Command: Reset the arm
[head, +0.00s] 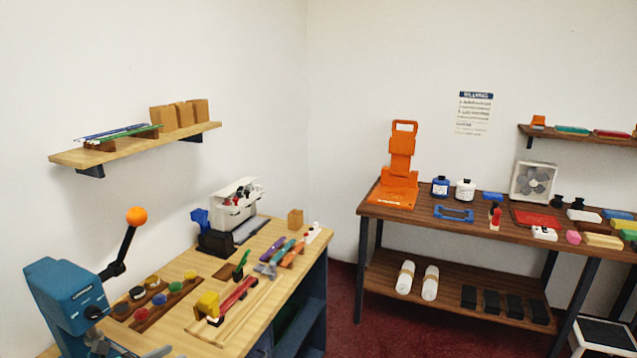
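Neither of my grippers can be made out in the head view. A blue bench machine (62,300) stands at the near left end of the light wooden workbench (190,270). Its black lever arm (126,248) slants up and to the right and ends in an orange ball knob (136,215). Nothing visible is touching the lever. Grey metal parts show low beside the machine at the picture's bottom edge; I cannot tell what they belong to.
A wooden rack (152,300) with coloured pots, a white-and-black device (235,205) and several small tools crowd the bench. A wall shelf (130,148) hangs above. A dark table (480,222) with an orange stand (398,170) is at right. Red floor (345,300) lies between.

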